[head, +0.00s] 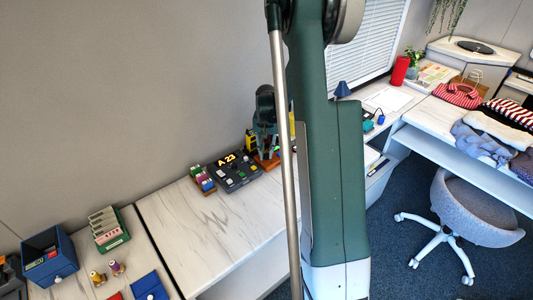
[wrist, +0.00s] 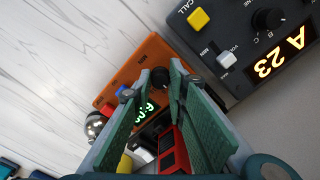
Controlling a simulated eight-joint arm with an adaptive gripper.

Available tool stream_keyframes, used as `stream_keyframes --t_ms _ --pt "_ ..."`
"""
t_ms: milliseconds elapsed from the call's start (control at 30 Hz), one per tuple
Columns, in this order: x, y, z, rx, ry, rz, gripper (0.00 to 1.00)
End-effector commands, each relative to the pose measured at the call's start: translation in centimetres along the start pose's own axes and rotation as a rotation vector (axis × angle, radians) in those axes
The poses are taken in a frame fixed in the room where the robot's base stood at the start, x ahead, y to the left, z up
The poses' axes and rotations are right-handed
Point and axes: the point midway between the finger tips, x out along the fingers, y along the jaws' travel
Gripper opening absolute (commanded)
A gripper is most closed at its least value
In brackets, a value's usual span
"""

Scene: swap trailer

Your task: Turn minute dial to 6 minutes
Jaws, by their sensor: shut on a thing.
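The orange timer (wrist: 150,52) lies under my gripper in the wrist view. Its black minute dial (wrist: 160,76) sits between my fingertips, beside a small "MIN" marking. My gripper (wrist: 159,82) is shut on this dial, with a green-padded finger on each side. The timer's green display (wrist: 146,111) seems to read 6:00, though the fingers partly frame it. Red (wrist: 107,110) and blue (wrist: 120,90) buttons are on the timer's left. In the head view the orange timer (head: 265,161) shows below my gripper and is partly hidden by my arm.
The dark call box (wrist: 225,60) with an "A 23" display stands close to the timer's right in the wrist view. It also shows in the head view (head: 234,172), next to a rack of coloured pieces (head: 203,180). The white counter (head: 205,225) in front is clear.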

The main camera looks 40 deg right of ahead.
Motion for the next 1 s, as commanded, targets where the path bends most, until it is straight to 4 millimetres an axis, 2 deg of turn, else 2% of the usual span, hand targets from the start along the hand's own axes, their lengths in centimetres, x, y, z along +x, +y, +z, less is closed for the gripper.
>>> stream_keyframes --t_ms 67,100,200,667,867,1000 --pt "-0.1 -0.1 -0.1 -0.001 0.001 -0.002 0.04" --pt "-0.1 -0.1 -0.1 -0.001 0.001 -0.002 0.19" --pt "0.0 -0.1 -0.1 -0.001 0.001 -0.001 0.31" --pt "-0.3 0.0 0.0 -0.001 0.000 0.000 0.31" --pt "-1.7 0.0 -0.1 -0.001 0.000 0.000 0.31" --pt "-3.4 0.0 0.0 -0.001 0.000 0.000 0.31"
